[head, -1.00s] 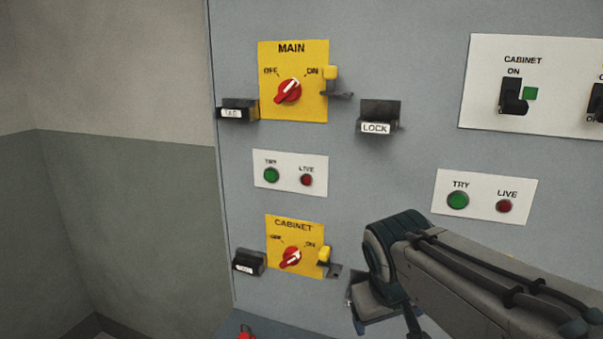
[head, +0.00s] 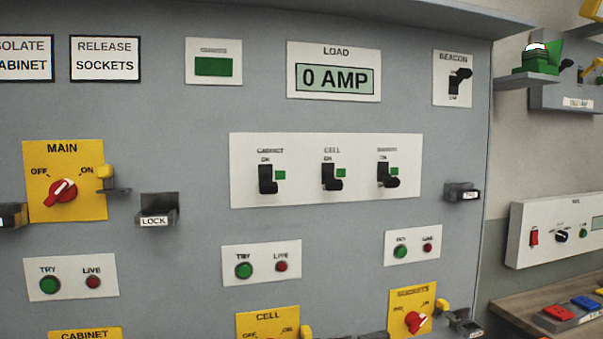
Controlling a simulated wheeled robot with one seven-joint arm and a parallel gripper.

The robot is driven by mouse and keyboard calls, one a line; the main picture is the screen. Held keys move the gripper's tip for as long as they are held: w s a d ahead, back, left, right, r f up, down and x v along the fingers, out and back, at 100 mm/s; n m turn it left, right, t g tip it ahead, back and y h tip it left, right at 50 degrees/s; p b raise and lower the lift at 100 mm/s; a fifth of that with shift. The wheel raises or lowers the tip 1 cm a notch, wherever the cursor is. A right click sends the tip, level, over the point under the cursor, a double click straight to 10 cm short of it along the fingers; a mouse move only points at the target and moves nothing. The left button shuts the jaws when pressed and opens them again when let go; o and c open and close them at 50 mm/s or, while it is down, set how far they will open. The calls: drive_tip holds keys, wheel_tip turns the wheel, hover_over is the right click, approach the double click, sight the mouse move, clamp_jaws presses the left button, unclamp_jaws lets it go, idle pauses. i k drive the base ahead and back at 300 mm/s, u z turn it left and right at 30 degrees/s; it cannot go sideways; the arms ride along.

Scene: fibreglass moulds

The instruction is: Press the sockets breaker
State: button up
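A white panel (head: 310,192) in the middle of the grey board carries three black breaker switches, each with a small green square beside it and "ON" above. The right one, whose blurred label seems to read SOCKETS, is the sockets breaker (head: 385,176). The cabinet breaker (head: 267,180) is at the left and the cell breaker (head: 331,177) is between them. The levers' exact positions are hard to tell. A yellow SOCKETS plate (head: 398,297) with a red rotary knob (head: 415,322) is lower right. My gripper is not in view.
A LOCK holder (head: 156,215) and another small holder (head: 462,193) jut from the board. A LOAD display (head: 334,78) reads 0 AMP. The beacon switch (head: 459,82) is upper right. A bench (head: 520,306) stands at the right. The space before the breakers looks clear.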

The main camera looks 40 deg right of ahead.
sight(388, 182)
drive_tip(key=k, duration=0.3)
drive_tip(key=z, duration=0.7)
drive_tip(key=i, duration=0.4)
drive_tip(key=z, duration=0.45)
